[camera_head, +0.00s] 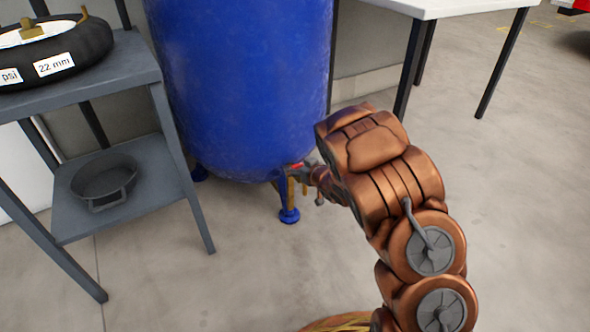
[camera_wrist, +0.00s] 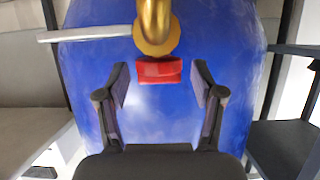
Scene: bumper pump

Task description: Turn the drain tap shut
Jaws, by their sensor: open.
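The drain tap is at the bottom of a blue tank (camera_head: 240,80). In the wrist view its brass body (camera_wrist: 156,30) is at the top, with a red handle (camera_wrist: 159,70) just below. The red handle also shows small in the head view (camera_head: 296,166). My gripper (camera_wrist: 160,84) is open, with one finger on each side of the red handle. Gaps show between the fingers and the handle, and I see no contact. In the head view my gripper (camera_head: 306,175) is at the tank's lower right, partly covered by my arm.
A grey shelf stand (camera_head: 140,65) is left of the tank, with a black tyre (camera_head: 60,55) on top and a dark pan (camera_head: 103,180) on its lower shelf. A white table (camera_head: 450,6) stands at back right. The concrete floor in front is clear.

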